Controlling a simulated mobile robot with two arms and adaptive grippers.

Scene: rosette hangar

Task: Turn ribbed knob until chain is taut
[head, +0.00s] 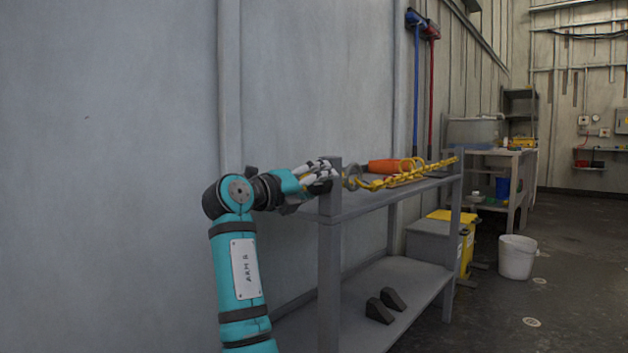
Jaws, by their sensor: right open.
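A yellow chain (437,166) runs along the top of a grey bench (388,192), from its near left end toward the far right post. Whether it is taut or slack is hard to tell. A grey rounded part (351,173) shows at the chain's near end. I cannot make out whether it is the ribbed knob. My right gripper (319,174) is open at the bench's near left corner post, left of the grey part. The post hides part of the space between them. My left gripper is not in view.
An orange object (383,166) lies behind the chain on the bench top. Two dark wedges (386,304) sit on the lower shelf. A white bucket (517,258) stands on the floor at right. A wall rises close behind the bench; open floor lies to the right.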

